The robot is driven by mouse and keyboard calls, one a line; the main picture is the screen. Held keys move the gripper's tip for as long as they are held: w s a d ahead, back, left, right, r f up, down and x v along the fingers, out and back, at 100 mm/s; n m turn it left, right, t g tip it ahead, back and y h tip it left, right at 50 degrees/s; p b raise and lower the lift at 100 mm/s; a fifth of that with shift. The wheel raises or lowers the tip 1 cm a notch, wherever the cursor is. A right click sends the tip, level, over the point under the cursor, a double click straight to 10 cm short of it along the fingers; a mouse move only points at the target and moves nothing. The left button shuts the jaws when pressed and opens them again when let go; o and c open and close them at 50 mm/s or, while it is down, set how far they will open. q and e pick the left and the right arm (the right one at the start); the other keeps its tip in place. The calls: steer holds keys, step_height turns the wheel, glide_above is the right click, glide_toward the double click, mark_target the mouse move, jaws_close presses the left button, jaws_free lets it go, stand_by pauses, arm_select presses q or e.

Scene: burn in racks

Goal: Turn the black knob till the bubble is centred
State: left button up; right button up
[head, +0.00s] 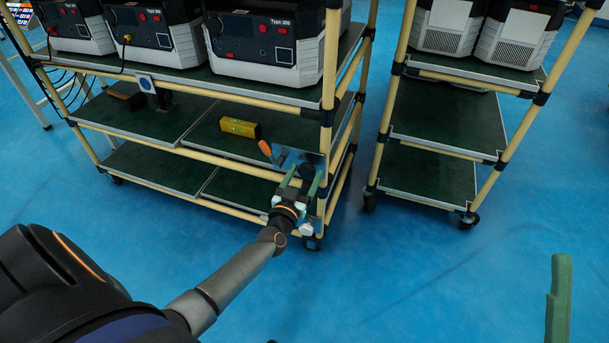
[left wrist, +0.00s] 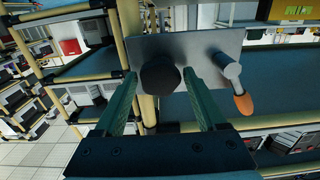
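The black knob (head: 307,171) sits on a metal plate (head: 287,154) fixed at the corner post of the rack. My left gripper (head: 303,174) reaches to it with fingers open. In the left wrist view the knob (left wrist: 160,76) shows between the two green fingertips, with a small gap on each side; I cannot tell how deep it sits between them. A yellow spirit level (head: 240,127) lies on the middle shelf; it also shows in the left wrist view (left wrist: 292,10). Its bubble is too small to read. One green finger of my right gripper (head: 558,300) shows at lower right.
A lever with an orange grip (head: 265,148) sticks out of the plate beside the knob. Grey-and-black units (head: 265,45) stand on the top shelf. A second rack (head: 435,115) stands to the right. The blue floor (head: 430,270) in front is clear.

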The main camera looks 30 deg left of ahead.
arm_select(q)
steer(key=c, duration=1)
steer(key=shift+n, duration=0.3)
steer(key=n, duration=0.3)
steer(key=shift+n, duration=0.4)
steer(key=n, duration=0.4)
steer(key=shift+n, duration=0.3)
steer(key=n, duration=0.4)
steer(key=shift+f+b, duration=0.1)
steer(key=shift+b, duration=0.25)
steer(key=n+b, duration=0.1)
steer(key=n, duration=0.3)
steer(key=shift+n, duration=0.3)
